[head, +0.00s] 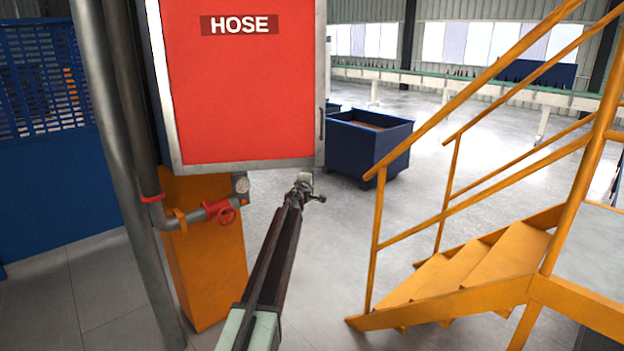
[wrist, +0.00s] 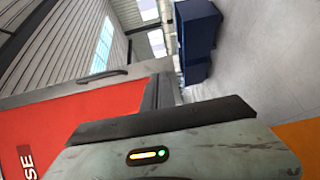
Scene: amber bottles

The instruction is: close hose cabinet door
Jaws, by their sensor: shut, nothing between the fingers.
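The hose cabinet door (head: 245,95) is red with a grey frame and a HOSE sign, at the upper middle of the head view. Its dark handle (head: 321,123) is on the right side of the frame. In the wrist view, the red door (wrist: 60,125) and the handle (wrist: 88,76) show at the left. I cannot tell whether the door is fully flush with the cabinet. My gripper (head: 306,184) is shut and empty, in front of and just below the door's lower right corner. I see no clear contact with the door.
An orange pedestal (head: 205,250) stands below the cabinet. Grey pipes (head: 118,120) with a red valve wheel (head: 226,211) run at its left. A dark blue bin (head: 365,150) stands behind at right. Orange stairs (head: 470,270) fill the right side. Open floor lies between.

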